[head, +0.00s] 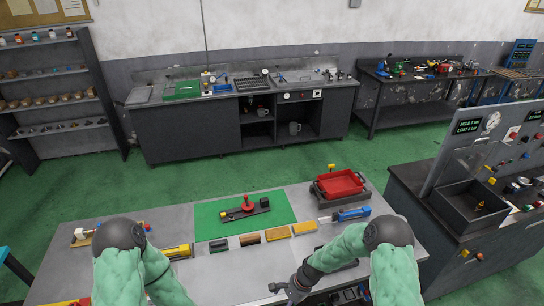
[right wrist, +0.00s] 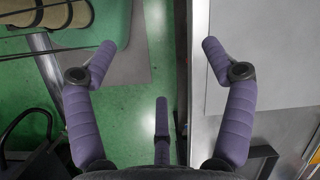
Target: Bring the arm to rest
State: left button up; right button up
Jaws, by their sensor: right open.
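My right arm (head: 340,245) comes in from the lower right of the head view and bends down to the left. My right gripper (head: 284,290) is at the bottom edge there, near the front of the workbench, and is partly cut off. In the right wrist view my right gripper (right wrist: 158,48) has its purple fingers spread wide with nothing between them; green floor and a pale edge show beneath. My left arm (head: 155,275) comes in at the lower left and runs out of the picture; its gripper is not seen.
The workbench (head: 320,265) holds a green mat (head: 215,214) with a red-topped fixture (head: 247,207), several blocks (head: 278,233) and a red tray (head: 341,184). A console with a dark bin (head: 452,211) stands at right. Green floor lies behind the bench.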

jog(key=s+d+n+t, duration=0.15)
jog(key=s+n, duration=0.25)
jog(key=s, duration=0.6)
jog(key=s+d+n, duration=0.3)
jog(key=s, duration=0.7)
notch_tip(320, 180, down, 23)
jog(key=b, duration=2.3)
jog(key=shift+w+d+r, duration=0.15)
jog(key=shift+w+r, duration=0.05)
